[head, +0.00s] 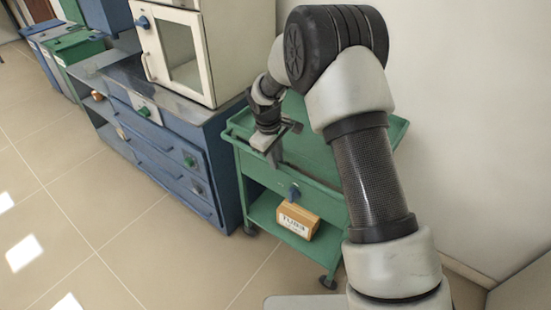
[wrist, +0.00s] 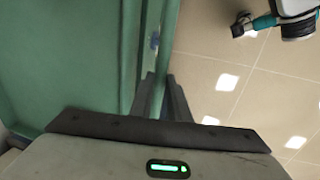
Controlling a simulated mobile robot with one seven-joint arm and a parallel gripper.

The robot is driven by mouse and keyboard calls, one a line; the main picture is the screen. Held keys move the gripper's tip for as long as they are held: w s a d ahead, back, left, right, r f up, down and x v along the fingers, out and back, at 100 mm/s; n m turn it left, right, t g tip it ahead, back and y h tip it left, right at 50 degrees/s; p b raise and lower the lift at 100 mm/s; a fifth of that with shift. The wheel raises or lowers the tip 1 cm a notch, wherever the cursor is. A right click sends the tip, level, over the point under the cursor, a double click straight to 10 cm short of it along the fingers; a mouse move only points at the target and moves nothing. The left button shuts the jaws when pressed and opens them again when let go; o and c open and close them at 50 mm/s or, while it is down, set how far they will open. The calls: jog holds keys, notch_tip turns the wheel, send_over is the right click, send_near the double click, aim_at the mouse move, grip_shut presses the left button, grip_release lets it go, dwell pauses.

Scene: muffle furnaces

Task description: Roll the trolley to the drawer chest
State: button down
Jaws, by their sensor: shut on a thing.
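The green trolley (head: 325,208) stands on the floor against the right wall, with a top tray, a drawer with a blue knob and a lower shelf. My gripper (head: 274,158) is at the near rim of its top tray. In the wrist view my gripper (wrist: 158,95) is shut on the trolley's green rim (wrist: 139,70), one finger on each side. The blue drawer chest (head: 170,160) is just left of the trolley; any gap between them is narrow and partly hidden. My arm covers part of the trolley's right side.
A cardboard box (head: 297,221) lies on the trolley's lower shelf. A white furnace (head: 190,50) stands on the chest. Green and blue bins (head: 75,45) are at the far left. The tiled floor (head: 130,240) in front is clear. A wall (head: 470,130) bounds the right.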

jog(key=shift+w+a+r, duration=0.15)
jog(key=shift+w+a, duration=0.05)
jog(key=shift+a, duration=0.1)
jog(key=c, duration=1.7)
grip_release()
jog(key=shift+d, duration=0.1)
jog(key=shift+r, duration=0.2)
jog(key=s+r, duration=0.1)
jog(key=r, duration=0.4)
jog(key=s+a+r+p, duration=0.1)
jog(key=r, duration=0.5)
jog(key=s+a+r+p, duration=0.1)
jog(key=r, duration=0.4)
jog(key=shift+r, duration=0.25)
